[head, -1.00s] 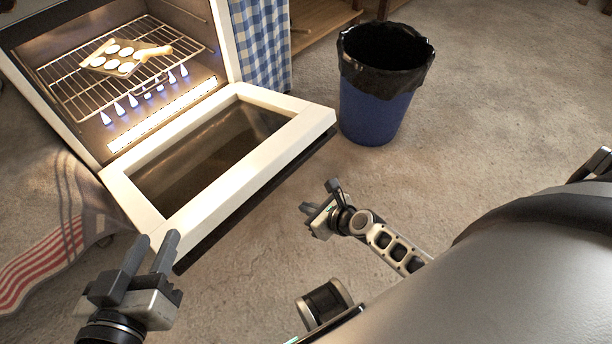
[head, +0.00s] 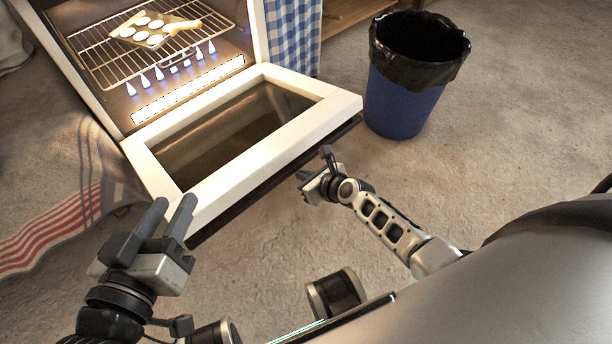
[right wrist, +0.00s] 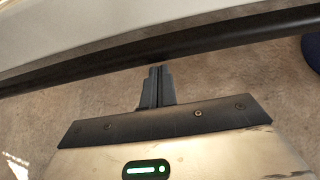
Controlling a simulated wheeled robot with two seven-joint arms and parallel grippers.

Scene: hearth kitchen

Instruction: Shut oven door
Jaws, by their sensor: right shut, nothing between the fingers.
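The oven door (head: 262,148) hangs down wide open, its white frame and dark glass facing up, in front of the lit oven (head: 160,60). My left gripper (head: 174,204) is open and empty at the door's front left corner; I cannot tell whether it touches. My right gripper (head: 306,184) is shut and empty, just in front of the door's outer edge, right of its middle. In the right wrist view, its closed fingers (right wrist: 156,72) point at the dark bar (right wrist: 200,52) along the door's edge, with the tips close below it.
A tray with round pieces (head: 150,30) lies on the oven rack (head: 105,52), above small flames. A blue bin with a black liner (head: 405,95) stands right of the door. A red-striped cloth (head: 45,235) lies at the left. The carpet in front is clear.

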